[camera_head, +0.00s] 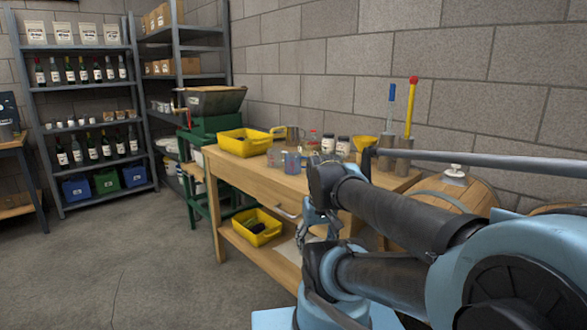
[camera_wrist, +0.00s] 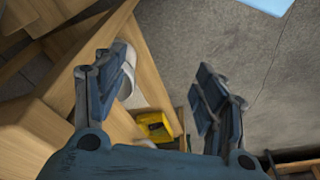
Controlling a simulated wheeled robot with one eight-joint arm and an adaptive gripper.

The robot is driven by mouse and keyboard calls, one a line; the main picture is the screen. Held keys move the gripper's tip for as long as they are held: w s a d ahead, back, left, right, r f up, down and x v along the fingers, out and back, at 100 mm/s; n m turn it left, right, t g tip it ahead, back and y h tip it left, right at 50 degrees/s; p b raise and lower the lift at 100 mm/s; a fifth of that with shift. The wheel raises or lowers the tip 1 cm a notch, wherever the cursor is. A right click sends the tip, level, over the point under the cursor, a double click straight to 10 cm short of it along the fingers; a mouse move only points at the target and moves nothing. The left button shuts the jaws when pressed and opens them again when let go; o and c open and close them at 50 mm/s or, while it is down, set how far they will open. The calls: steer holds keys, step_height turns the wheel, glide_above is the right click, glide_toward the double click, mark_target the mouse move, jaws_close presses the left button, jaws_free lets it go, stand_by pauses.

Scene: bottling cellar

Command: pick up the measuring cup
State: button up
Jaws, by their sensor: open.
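A small clear, bluish cup (camera_head: 292,162), which looks like the measuring cup, stands on the wooden workbench (camera_head: 236,171) near its front edge. It is small in the head view, so its details are hard to tell. The wrist view does not show it. My gripper (camera_wrist: 160,92) is open with nothing between its fingers. It is beside the bench front, pointing down past the bench edge toward the floor. In the head view my arm covers part of the bench's right side.
A yellow bin (camera_head: 246,142), a metal jug (camera_head: 293,136), jars (camera_head: 328,143) and a yellow funnel (camera_head: 363,142) crowd the benchtop. Another yellow bin (camera_head: 257,227) is on the lower shelf. A barrel (camera_head: 462,190) stands right. Floor (camera_head: 150,265) at left is clear.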

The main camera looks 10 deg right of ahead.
steer(key=shift+o, duration=0.6)
steer(key=w+r+n, duration=0.2)
steer(key=w+r, duration=0.6)
steer(key=shift+a+r+y, duration=0.2)
steer(key=shift+r+y, duration=0.15)
steer(key=shift+y, duration=0.05)
step_height(320, 180, up, 16)
steer(key=f+n+y, duration=0.1)
steer(key=n+y, duration=0.2)
steer(key=n, duration=0.4)
glide_above(290, 165)
steer(key=d, duration=0.5)
steer(key=shift+t, duration=0.3)
steer(key=x, duration=1.1)
steer(key=shift+s+d+f, duration=0.15)
steer(key=shift+s+d, duration=0.05)
steer(key=shift+w+d+x, duration=0.15)
steer(key=shift+w+x, duration=0.05)
steer(key=shift+x, duration=1.1)
steer(key=shift+w+d+x, duration=0.15)
steer(key=shift+x, duration=1.15)
steer(key=c, duration=1.2)
